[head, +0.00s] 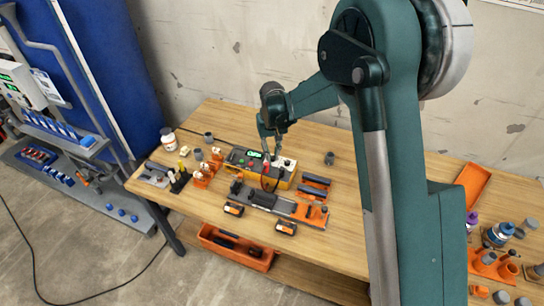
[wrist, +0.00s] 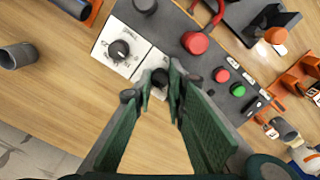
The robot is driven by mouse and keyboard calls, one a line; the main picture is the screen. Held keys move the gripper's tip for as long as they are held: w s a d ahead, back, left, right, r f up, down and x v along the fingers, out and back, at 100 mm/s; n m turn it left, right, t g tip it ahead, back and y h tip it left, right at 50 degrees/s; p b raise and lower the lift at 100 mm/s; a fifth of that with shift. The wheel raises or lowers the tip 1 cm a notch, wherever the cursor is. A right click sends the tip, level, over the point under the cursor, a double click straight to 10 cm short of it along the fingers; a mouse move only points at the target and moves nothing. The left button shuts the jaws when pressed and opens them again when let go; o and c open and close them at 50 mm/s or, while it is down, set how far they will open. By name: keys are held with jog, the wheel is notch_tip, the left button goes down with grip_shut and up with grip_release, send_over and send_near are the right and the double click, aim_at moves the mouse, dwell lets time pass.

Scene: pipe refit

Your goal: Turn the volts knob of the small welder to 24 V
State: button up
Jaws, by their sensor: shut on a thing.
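The small welder (head: 284,184) is a grey and yellow box with a green lit display (head: 255,154), on the wooden table in the head view. In the wrist view its panel (wrist: 182,30) has white dial plates with dark knobs. My gripper (head: 273,156) is over the panel, pointing down. In the wrist view my gripper (wrist: 160,88) is shut on a dark knob (wrist: 160,76), one finger on each side. The fingers cover much of that dial, so its setting and label cannot be read. Another dark knob (wrist: 119,49) stands free on the neighbouring white plate.
A red knob (wrist: 195,42) and red and green buttons (wrist: 222,75) sit close to my fingers. A grey pipe piece (wrist: 17,56) stands on the table. Orange holders (head: 201,180) and a rail fixture (head: 262,197) flank the welder.

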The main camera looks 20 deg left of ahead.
aim_at(273, 157)
jog(key=shift+m, duration=0.4)
jog(key=o, duration=0.9)
jog(key=shift+r, duration=0.15)
notch_tip(273, 157, up, 12)
jog(key=shift+f, duration=0.15)
dwell(0.5)
jog(key=shift+d, duration=0.1)
